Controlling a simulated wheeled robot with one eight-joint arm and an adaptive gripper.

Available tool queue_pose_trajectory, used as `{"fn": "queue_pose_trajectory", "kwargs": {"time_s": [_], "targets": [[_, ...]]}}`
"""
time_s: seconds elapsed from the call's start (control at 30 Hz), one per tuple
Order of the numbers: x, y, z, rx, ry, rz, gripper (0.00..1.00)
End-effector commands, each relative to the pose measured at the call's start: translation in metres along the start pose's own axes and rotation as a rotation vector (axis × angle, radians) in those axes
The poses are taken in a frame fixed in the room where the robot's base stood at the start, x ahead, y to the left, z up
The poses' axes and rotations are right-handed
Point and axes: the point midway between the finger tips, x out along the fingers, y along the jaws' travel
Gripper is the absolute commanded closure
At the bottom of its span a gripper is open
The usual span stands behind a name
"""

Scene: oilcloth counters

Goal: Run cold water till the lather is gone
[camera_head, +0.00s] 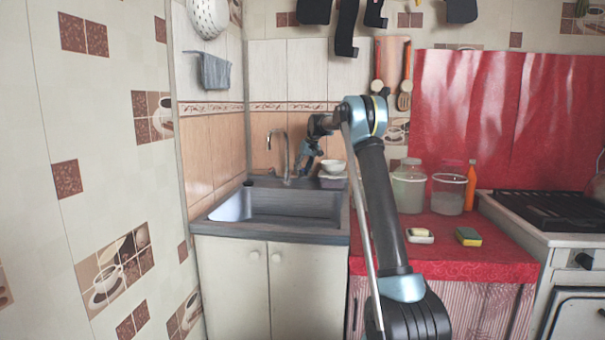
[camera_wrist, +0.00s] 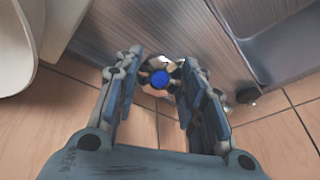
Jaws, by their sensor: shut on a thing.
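The metal sink (camera_head: 268,220) stands in the corner, and its basin edge also shows in the wrist view (camera_wrist: 285,45). A curved tap spout (camera_head: 283,140) rises at its back. In the wrist view a round tap knob with a blue cap (camera_wrist: 160,79) sits between my fingertips. My gripper (camera_head: 306,168), also in the wrist view (camera_wrist: 161,72), is shut on that knob. In the head view the knob is too small to make out. I see no clear lather or running water; the basin floor is partly hidden by its front rim.
White bowls (camera_head: 332,167) stand stacked right of the gripper, close by. The red counter (camera_head: 455,262) holds a soap dish (camera_head: 420,239), a sponge (camera_head: 467,237), jars (camera_head: 408,192) and an orange bottle (camera_head: 471,183). A tiled wall is close at the left.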

Motion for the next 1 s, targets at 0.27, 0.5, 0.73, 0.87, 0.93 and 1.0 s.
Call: {"fn": "queue_pose_trajectory", "kwargs": {"time_s": [0.27, 0.5, 0.73, 0.87, 0.93, 1.0], "targets": [[0.000, 0.001, 0.000, 0.038, -0.001, -0.005, 0.87], [0.000, 0.001, 0.000, 0.037, -0.002, -0.005, 0.42], [0.000, 0.000, 0.000, 0.036, -0.002, -0.005, 0.42], [-0.002, 0.000, 0.000, 0.036, -0.002, -0.005, 0.42], [-0.006, 0.001, 0.000, 0.036, -0.001, -0.005, 0.42], [-0.014, 0.001, 0.000, 0.036, -0.002, -0.005, 0.42]]}}
